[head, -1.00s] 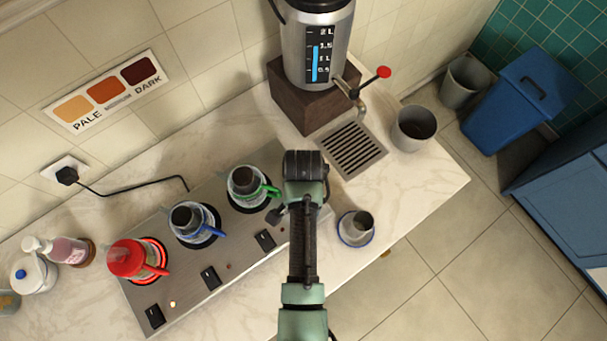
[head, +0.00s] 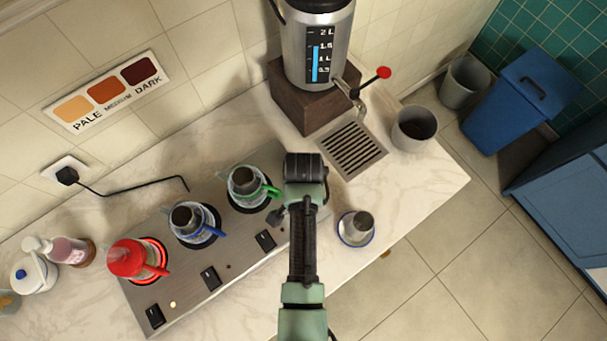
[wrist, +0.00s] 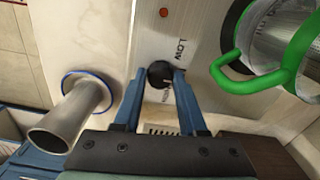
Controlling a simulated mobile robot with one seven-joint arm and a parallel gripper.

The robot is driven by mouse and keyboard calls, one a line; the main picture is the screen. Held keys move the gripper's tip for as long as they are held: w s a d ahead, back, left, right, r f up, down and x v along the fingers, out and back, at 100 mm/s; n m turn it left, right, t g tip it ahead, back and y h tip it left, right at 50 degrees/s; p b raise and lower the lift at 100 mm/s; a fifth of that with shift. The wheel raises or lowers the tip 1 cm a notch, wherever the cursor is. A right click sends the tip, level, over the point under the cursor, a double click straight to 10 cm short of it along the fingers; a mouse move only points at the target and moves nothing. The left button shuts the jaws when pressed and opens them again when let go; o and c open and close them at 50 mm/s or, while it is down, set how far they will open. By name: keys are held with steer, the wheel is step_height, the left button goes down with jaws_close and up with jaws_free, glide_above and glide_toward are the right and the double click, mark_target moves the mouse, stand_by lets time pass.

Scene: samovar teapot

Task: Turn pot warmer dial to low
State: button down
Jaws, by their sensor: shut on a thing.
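The pot warmer (head: 190,290) is a long steel plate on the counter, with three pots on it. In the wrist view a round black dial (wrist: 160,74) sits on the plate near its right end, beside the green-handled pot (wrist: 282,55). The word LOW is printed by the dial, and a second label beside it is partly covered and unreadable. My gripper (wrist: 166,76) is shut on the dial, one blue finger on each side. The dial's pointer direction cannot be made out. In the head view my arm hides most of this area.
A red pot (head: 130,259) stands on a glowing ring, and a blue-handled pot (head: 187,220) stands in the middle. Black switches line the warmer's front. A small metal cup (head: 362,223) on a blue-rimmed saucer is close to my arm. The samovar (head: 316,55) stands behind.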

steer(key=shift+r+n, duration=0.1)
steer(key=shift+n, duration=0.2)
steer(key=shift+n+p, duration=0.65)
steer(key=shift+n, duration=0.25)
steer(key=n+p, duration=0.1)
steer(key=n, duration=0.2)
steer(key=shift+n, duration=0.3)
steer(key=n+p, duration=0.1)
steer(key=n, duration=0.4)
steer(key=shift+n+p, duration=0.4)
steer(key=shift+c, duration=2.3)
jaws_free()
